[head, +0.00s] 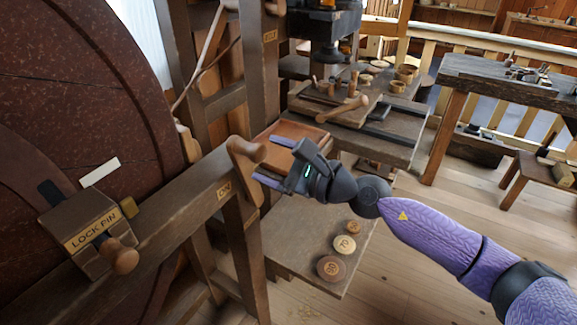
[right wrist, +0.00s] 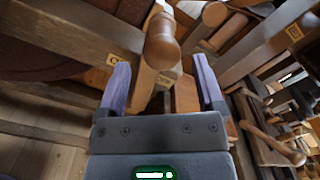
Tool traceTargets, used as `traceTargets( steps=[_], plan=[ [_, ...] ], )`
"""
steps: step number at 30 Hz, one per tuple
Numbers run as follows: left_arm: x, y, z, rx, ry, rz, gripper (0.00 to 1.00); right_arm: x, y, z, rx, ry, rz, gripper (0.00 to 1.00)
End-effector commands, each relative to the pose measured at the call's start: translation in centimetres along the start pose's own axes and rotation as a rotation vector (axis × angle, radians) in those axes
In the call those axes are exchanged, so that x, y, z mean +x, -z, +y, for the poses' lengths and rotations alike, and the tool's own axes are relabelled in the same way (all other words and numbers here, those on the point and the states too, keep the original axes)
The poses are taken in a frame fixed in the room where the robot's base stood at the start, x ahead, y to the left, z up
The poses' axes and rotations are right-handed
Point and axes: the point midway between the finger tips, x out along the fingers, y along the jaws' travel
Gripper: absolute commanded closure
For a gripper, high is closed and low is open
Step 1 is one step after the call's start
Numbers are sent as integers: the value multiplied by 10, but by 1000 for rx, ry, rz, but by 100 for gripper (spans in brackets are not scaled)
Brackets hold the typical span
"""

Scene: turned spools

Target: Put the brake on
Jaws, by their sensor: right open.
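A wooden lever handle (head: 246,157), which looks like the brake lever, stands at the end of a heavy beam beside the big dark wheel (head: 75,80). A small yellow plate (head: 224,190) reading ON is fixed to the beam just below it. My right gripper (head: 268,163) is open, its two fingers pointing left toward the handle. In the right wrist view, the rounded wooden handle (right wrist: 162,48) lies in line with the gap between the open fingers (right wrist: 161,65); I cannot tell whether they touch it. My left gripper is out of view.
A lock pin block (head: 85,230) with a wooden knob sits on the beam at left. Round numbered weights (head: 344,244) lie on a low shelf. A workbench (head: 375,125) with turned pieces stands behind.

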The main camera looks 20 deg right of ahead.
Motion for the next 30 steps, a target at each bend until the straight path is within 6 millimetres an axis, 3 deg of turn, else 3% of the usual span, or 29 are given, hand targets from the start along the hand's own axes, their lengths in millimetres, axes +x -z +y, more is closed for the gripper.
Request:
traceTargets(
  steps=[4, 9, 18, 25, 26, 28, 29, 30],
  plan=[
    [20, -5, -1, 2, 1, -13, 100, -38, 8, 6, -1, -6, 7, 14],
    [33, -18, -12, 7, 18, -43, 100, -62, 5, 4, 2, -4, 4, 14],
    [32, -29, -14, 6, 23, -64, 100, -68, 0, 1, 0, -3, 0, 14],
    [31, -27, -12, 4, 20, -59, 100, -68, 2, 0, 14, 1, 3, 14],
    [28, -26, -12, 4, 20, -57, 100, -68, 5, -2, 54, 14, 11, 14],
    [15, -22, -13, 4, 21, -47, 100, -71, 29, -14, 300, 92, 57, 14],
    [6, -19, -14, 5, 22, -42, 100, -75, 47, -18, 477, 151, 87, 14],
    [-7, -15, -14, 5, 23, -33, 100, -84, 79, -18, 756, 254, 134, 14]
  ],
)
